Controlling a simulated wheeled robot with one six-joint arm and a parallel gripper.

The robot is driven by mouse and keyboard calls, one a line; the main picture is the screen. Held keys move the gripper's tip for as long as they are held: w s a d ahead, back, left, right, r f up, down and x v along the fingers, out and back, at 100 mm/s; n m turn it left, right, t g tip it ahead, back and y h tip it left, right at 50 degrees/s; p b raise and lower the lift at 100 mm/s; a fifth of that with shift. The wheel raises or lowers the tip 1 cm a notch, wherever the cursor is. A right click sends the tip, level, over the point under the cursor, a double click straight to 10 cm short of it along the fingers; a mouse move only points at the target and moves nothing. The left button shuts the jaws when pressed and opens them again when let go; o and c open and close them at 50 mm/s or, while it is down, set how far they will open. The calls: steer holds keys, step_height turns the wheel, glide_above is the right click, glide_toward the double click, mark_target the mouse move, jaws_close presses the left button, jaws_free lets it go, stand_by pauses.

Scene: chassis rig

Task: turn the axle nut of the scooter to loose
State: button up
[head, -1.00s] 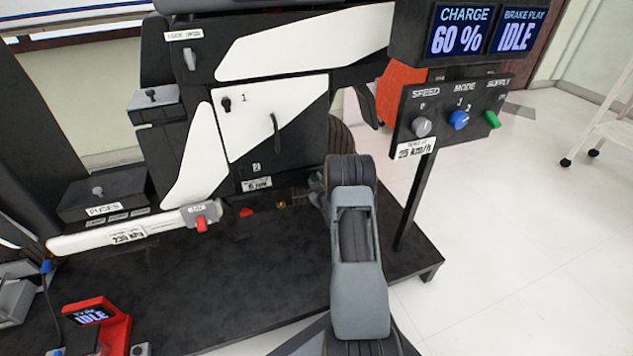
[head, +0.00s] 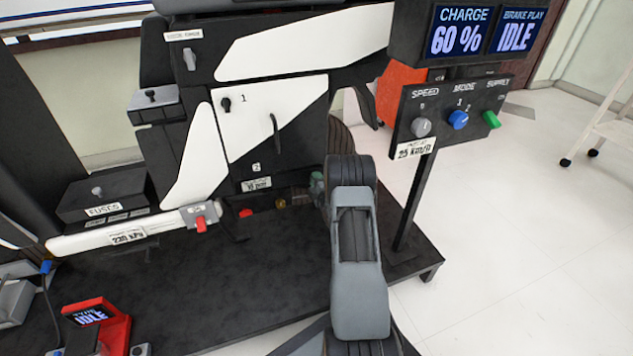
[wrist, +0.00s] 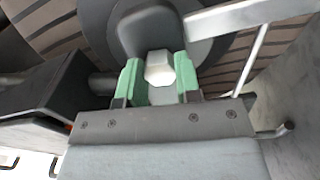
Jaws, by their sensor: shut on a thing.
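The axle nut (wrist: 158,70) is a pale, faceted nut in front of a dark rounded plate in the wrist view. My gripper (wrist: 159,82) has its two green fingertips on either side of the nut and is shut on it. The wheel's striped tyre (wrist: 265,55) shows behind. In the head view my arm covers the nut, and only a small grey-green part of my gripper (head: 317,186) shows at the arm's left edge. The scooter (head: 265,120) is a black and white body on a dark platform.
A light grey bar (wrist: 245,15) runs close to my gripper's right side. A dark box-like part (wrist: 40,95) is at its left. In the head view a control panel (head: 455,120) on a post stands right of my arm. Open floor (head: 530,250) lies at the right.

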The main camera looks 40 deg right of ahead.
steer(key=shift+n, duration=0.7)
steer(key=o, duration=0.6)
steer(key=p+v, duration=0.4)
steer(key=v, duration=1)
steer(key=shift+d, duration=0.1)
